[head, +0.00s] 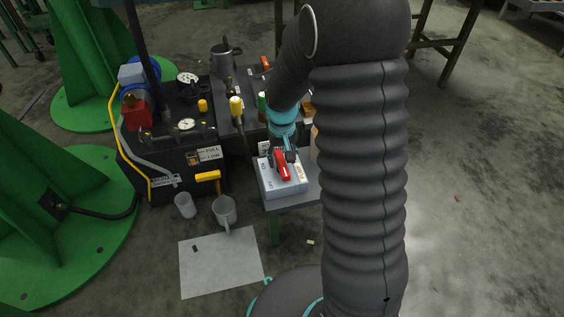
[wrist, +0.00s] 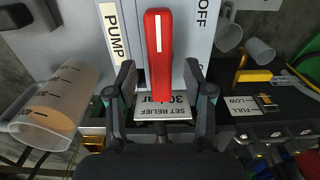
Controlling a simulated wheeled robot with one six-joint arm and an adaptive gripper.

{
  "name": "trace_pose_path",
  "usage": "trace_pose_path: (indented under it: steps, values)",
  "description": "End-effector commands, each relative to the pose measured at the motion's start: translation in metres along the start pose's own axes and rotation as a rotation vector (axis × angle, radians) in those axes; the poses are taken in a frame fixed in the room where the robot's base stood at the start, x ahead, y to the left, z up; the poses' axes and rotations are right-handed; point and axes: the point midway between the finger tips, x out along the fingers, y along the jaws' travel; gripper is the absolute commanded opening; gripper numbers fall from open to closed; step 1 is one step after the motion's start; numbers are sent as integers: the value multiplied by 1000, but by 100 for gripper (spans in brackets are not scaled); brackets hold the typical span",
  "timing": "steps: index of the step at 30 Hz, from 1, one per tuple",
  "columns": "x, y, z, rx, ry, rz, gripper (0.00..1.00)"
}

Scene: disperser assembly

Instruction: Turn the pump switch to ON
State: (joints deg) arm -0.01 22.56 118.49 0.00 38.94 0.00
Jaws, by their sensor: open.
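The pump switch is a red lever handle (wrist: 158,45) with a white stripe on a light grey box (wrist: 120,45). In the wrist view the handle stands nearly straight up the picture. A PUMP label (wrist: 115,35) is left of it and the word OFF is to its upper right. The lower end of the handle lies between the two open fingers of my gripper (wrist: 160,72), with a gap on each side. In the head view the red handle (head: 283,168) is on top of the box (head: 280,189), and my gripper (head: 282,153) is just above it. No ON marking is legible.
A SET RELIEF plate (wrist: 165,106) lies below the handle in the wrist view, and a graduated beaker (wrist: 50,105) is at left. In the head view, the pump unit with gauges (head: 186,125) is left of the box. Two cups (head: 224,209) stand on the floor.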

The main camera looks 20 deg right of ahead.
Motion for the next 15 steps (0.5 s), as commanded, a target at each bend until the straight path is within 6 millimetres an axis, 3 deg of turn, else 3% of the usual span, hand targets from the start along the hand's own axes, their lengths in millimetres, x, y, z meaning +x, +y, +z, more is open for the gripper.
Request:
trace_pose_path:
  steps: [6,15]
  values:
    - [15,0,0,0,0,0,52]
    - [17,0,0,0,0,0,52]
